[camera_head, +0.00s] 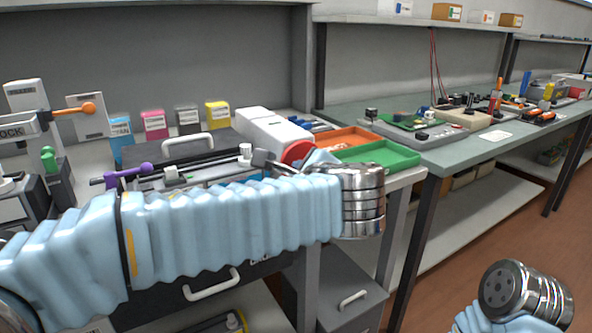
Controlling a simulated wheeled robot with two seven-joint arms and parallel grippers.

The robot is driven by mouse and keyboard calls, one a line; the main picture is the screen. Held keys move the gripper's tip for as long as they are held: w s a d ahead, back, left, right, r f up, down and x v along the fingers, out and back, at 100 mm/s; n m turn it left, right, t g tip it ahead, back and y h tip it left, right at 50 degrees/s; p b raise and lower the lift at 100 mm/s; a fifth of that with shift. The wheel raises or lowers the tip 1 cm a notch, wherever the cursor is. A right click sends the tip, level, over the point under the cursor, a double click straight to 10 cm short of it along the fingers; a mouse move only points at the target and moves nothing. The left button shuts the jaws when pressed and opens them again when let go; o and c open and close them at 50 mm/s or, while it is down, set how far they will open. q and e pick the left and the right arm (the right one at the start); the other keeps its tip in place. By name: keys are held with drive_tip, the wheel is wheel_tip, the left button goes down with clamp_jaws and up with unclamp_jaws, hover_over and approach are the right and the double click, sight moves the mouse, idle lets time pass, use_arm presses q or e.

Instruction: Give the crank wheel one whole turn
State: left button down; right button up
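A red disc (297,151), which looks like the crank wheel, shows at the right end of the grey machine on the near bench. Its lower part is hidden behind my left arm, and I cannot make out its handle. My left arm, in a pale blue sleeve, crosses the picture from the left and ends in a metal wrist in front of the bench's right end. A small grey part and a pale blue piece show beside the disc; my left gripper's fingers cannot be made out, nor whether they touch the disc. My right arm's metal joint shows at lower right; its gripper is out of view.
An orange tray (352,138) and a green tray (385,154) lie right of the disc. Several coloured cartons, including a yellow one (217,115), stand at the back. An orange-knobbed lever (88,109) and a purple-knobbed lever (145,168) are at left. Open floor (470,250) lies at right.

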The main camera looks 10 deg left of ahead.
idle(0.4)
use_arm(q)
drive_tip(key=c, duration=0.9)
unclamp_jaws()
drive_tip(key=shift+s, duration=0.1)
drive_tip(key=v, duration=1.3)
drive_tip(key=shift+s+d+r, duration=0.1)
drive_tip(key=shift+s+d, duration=0.1)
drive_tip(key=shift+s, duration=0.1)
